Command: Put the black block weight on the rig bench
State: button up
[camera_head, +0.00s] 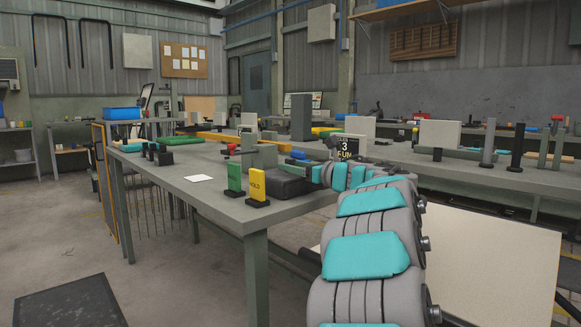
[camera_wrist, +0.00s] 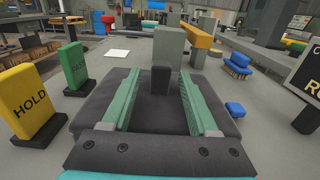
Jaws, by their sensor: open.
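A wide, low black block (camera_head: 284,182), which looks like the black block weight, lies on the near grey bench (camera_head: 190,178). In the wrist view the dark block (camera_wrist: 92,108) spreads below and to both sides of my fingers, with a short dark upright post (camera_wrist: 160,82) at its middle. My gripper (camera_wrist: 159,88) is open, its two green fingers on either side of the post with gaps visible. In the head view my gripper (camera_head: 318,173) is small and partly hidden by my arm. I cannot tell which bench is the rig bench.
A yellow HOLD sign (camera_head: 257,188) and a green sign (camera_head: 234,178) stand left of the block. A grey upright plate (camera_wrist: 167,45) stands just beyond it. A black sign (camera_head: 347,147) and blue pieces (camera_wrist: 236,109) are to the right. A white card (camera_head: 199,178) lies on open benchtop.

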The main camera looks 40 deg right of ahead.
jog(key=s, duration=1)
jog(key=shift+s+d, duration=0.15)
jog(key=shift+d, duration=0.25)
dwell(0.7)
